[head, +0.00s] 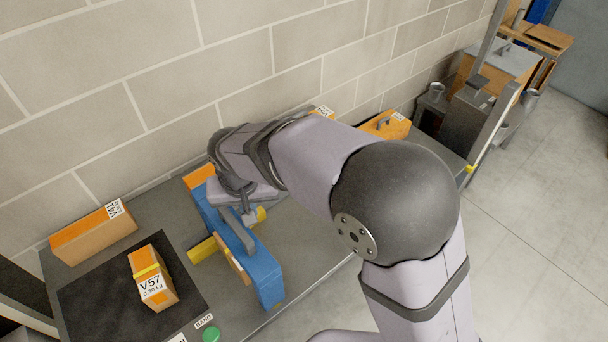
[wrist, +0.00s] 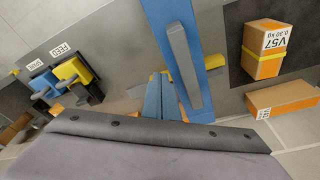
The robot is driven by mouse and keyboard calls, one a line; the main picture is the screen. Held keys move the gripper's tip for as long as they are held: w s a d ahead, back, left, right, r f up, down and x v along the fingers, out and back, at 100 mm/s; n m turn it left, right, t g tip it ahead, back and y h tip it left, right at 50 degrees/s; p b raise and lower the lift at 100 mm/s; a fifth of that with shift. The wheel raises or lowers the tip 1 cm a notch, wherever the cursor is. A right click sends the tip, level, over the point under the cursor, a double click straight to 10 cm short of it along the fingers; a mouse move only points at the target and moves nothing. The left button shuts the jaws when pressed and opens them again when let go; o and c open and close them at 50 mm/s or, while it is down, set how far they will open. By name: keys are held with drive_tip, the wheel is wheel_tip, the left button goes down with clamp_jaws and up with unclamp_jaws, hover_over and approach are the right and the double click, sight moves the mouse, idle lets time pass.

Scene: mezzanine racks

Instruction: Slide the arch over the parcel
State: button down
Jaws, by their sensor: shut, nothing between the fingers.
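The blue arch (head: 262,262) stands on the table with a grey bar handle (head: 236,232) along it. The arch also shows in the wrist view (wrist: 203,35), with its grey handle (wrist: 183,68). The V57 parcel (head: 152,277), an orange box with a yellow band, sits on the black mat left of the arch and clear of it. It also shows at the upper right of the wrist view (wrist: 262,62). My gripper (head: 249,217) is at the arch beside its handle. Its fingers (wrist: 162,98) are shut and empty; whether they touch the handle is unclear.
The black mat (head: 85,300) is otherwise bare. Another orange box (head: 93,235) lies behind it by the block wall. A yellow bar (head: 203,249) pokes out beside the arch. A green button (head: 211,334) is at the front edge. An orange handled item (head: 387,125) stands at the right.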

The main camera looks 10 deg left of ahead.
wheel_tip(320, 180, up, 10)
drive_tip(key=p, duration=0.8)
idle(0.6)
drive_tip(key=s+d+f+n, duration=0.1)
drive_tip(key=s+f+n, duration=0.1)
drive_tip(key=s+d+f+n+g, duration=0.1)
drive_tip(key=s+d+f+n, duration=0.2)
drive_tip(key=s+d+f, duration=0.1)
drive_tip(key=shift+s+n+g+h, duration=0.2)
drive_tip(key=shift+n+g+h, duration=0.1)
drive_tip(key=shift+n+h, duration=0.1)
drive_tip(key=s+d+f+m+b, duration=0.2)
drive_tip(key=d+m+b, duration=0.1)
drive_tip(key=d, duration=1)
drive_tip(key=s+d+f+m+b, duration=0.2)
drive_tip(key=d+m, duration=0.3)
drive_tip(key=d, duration=0.8)
drive_tip(key=shift+d+f+m+g+b, duration=0.15)
drive_tip(key=shift+f+m+g+b, duration=0.2)
drive_tip(key=shift+f+b, duration=0.3)
